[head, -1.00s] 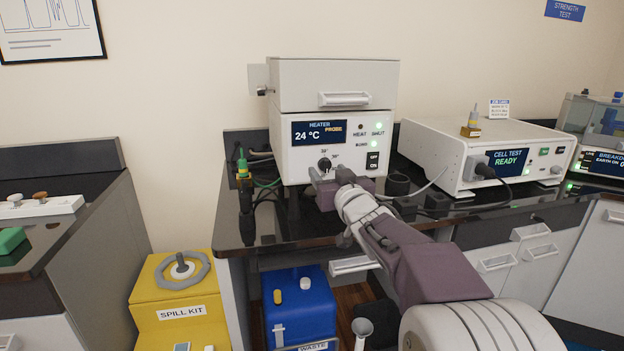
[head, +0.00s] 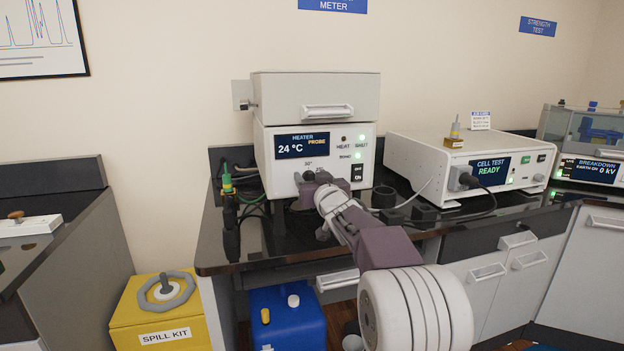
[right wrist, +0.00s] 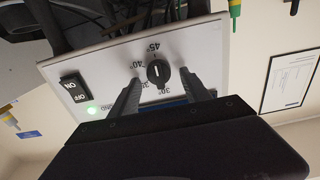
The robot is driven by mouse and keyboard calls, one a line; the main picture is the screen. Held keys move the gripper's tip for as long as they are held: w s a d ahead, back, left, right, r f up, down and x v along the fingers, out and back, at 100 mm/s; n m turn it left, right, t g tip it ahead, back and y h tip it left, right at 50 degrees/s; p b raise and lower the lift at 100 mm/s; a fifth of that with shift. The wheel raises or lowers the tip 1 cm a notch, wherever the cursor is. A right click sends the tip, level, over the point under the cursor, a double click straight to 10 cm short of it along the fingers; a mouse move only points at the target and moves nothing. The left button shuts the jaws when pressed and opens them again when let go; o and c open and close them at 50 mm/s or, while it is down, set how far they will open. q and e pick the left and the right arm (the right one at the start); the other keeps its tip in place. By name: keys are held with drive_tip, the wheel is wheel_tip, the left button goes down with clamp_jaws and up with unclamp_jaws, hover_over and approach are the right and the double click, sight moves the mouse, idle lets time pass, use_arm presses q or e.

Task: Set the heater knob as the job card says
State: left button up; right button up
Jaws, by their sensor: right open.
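The heater (head: 316,150) stands on the dark bench; its display reads 24 °C with PROBE. Its black round knob (right wrist: 158,73) is on the front panel, with marks including 30°, 40° and 45° around it. The knob's white line shows in the right wrist view, but I cannot tell its exact setting. My right gripper (right wrist: 160,77) is open, with one finger on each side of the knob; contact is not clear. In the head view my right gripper (head: 308,190) partly covers the knob. The job card (head: 480,120) stands on the cell tester; its text is too small to read. My left gripper is out of view.
The heater's ON/OFF switch (right wrist: 76,92) is beside the knob, near one finger. The cell tester (head: 460,160) with a cable stands to the right. A green-handled probe (head: 227,180) stands left of the heater. A spill kit (head: 160,315) and a blue container (head: 287,320) are below.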

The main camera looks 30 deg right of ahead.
clamp_jaws()
